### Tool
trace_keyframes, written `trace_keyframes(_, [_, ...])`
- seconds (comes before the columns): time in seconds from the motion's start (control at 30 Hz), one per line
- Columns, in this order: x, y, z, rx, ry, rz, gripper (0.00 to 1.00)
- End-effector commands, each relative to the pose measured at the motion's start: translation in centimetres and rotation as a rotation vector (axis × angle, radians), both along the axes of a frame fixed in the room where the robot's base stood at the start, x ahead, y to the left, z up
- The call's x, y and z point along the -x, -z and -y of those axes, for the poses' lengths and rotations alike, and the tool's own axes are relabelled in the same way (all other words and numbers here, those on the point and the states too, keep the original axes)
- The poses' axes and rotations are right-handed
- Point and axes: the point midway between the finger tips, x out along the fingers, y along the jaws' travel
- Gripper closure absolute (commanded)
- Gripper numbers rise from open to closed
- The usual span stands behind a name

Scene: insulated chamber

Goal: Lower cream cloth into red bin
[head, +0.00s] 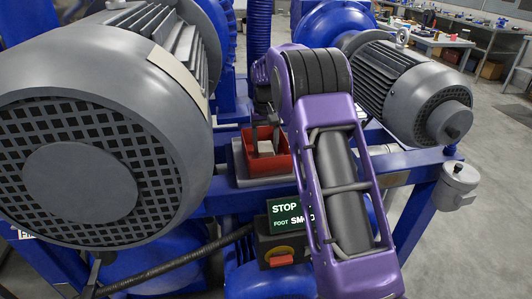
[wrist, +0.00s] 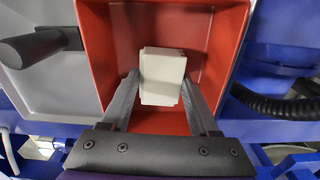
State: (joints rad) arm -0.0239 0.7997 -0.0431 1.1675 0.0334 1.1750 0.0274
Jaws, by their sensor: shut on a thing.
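The cream cloth (wrist: 163,72) is a small folded block. My gripper (wrist: 162,82) is shut on it, one finger at each side. In the wrist view the cloth lies within the outline of the red bin (wrist: 98,45), with red floor showing around it. In the head view my gripper (head: 265,147) points down into the red bin (head: 270,167), and the cloth (head: 266,148) shows only as a small pale patch between the fingers. I cannot tell whether the cloth touches the bin floor.
A grey surface with a black handle (wrist: 40,46) is left of the bin. A large grey motor (head: 100,130) stands close on the left, another motor (head: 415,90) on the right. A control box with a STOP display (head: 287,203) is in front. A black hose (wrist: 275,105) runs at right.

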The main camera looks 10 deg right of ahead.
Motion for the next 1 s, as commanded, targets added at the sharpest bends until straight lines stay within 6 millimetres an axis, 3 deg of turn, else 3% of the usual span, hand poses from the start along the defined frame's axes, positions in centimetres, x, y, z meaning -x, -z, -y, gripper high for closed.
trace_keyframes(1.0, [0.0, 1.6, 0.0, 0.000, 0.000, 0.000, 0.83])
